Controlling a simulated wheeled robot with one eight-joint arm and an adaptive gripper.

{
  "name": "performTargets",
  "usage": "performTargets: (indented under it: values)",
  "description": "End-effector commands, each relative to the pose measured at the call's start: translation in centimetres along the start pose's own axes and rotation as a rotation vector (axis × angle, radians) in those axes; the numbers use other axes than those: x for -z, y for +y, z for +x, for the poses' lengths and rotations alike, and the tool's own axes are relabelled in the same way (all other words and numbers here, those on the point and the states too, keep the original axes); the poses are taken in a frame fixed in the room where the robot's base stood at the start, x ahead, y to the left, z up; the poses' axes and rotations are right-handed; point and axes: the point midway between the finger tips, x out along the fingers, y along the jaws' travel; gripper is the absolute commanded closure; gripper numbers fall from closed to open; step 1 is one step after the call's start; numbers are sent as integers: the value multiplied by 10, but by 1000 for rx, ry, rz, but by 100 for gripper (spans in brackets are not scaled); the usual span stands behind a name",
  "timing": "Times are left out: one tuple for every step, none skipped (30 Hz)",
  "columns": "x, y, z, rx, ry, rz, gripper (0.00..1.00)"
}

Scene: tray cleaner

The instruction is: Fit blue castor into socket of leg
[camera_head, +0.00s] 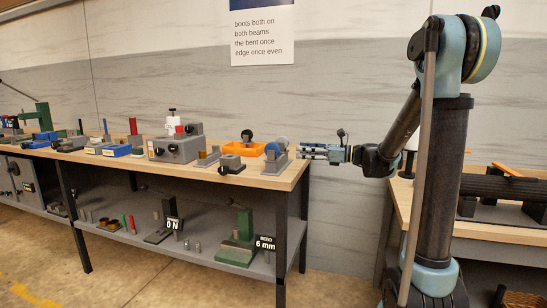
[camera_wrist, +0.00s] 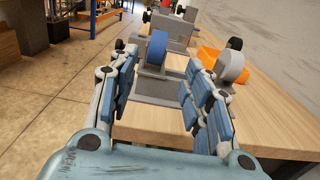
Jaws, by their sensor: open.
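The blue castor (camera_head: 271,149) stands at the right end of the long bench, and it also shows in the wrist view (camera_wrist: 157,47). It sits upright on a grey block (camera_wrist: 155,86). A pale grey wheel (camera_wrist: 231,66) stands to its right in the wrist view. My gripper (camera_head: 301,152) is at the bench's right end, pointing left at the block. In the wrist view its fingers (camera_wrist: 158,72) are spread, with the castor and block seen between and beyond them. Nothing is held. I cannot make out which part is the leg or its socket.
An orange tray (camera_head: 243,150) and a black wheel (camera_head: 247,135) are close behind the castor. A grey block with a black knob (camera_head: 231,164) lies left of it. A second bench (camera_head: 403,200) stands to the right. Bare wood (camera_wrist: 150,128) lies under my fingers.

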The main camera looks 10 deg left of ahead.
Motion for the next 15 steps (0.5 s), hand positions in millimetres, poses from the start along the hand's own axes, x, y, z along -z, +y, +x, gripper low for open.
performTargets:
  values:
    - [0, 0, 5, -3, -2, 2, 55]
    - [0, 1, 9, -4, -2, 3, 55]
    - [0, 1, 14, -4, -2, 3, 55]
    - [0, 1, 19, -4, -2, 2, 55]
    - [0, 1, 23, -5, -2, 2, 55]
    - [0, 1, 30, -4, -1, 2, 55]
    - [0, 1, 34, -4, -1, 2, 55]
    - [0, 1, 39, -5, -1, 1, 55]
    - [0, 2, 45, -4, -1, 1, 55]
    - [0, 2, 49, -4, -1, 1, 55]
    - [0, 2, 54, -5, -1, 1, 55]
    - [0, 1, 61, -4, -1, 1, 55]
    - [0, 1, 65, -4, -1, 1, 55]
    - [0, 2, 70, -5, 0, 1, 55]
    - [0, 2, 77, -4, 0, 1, 55]
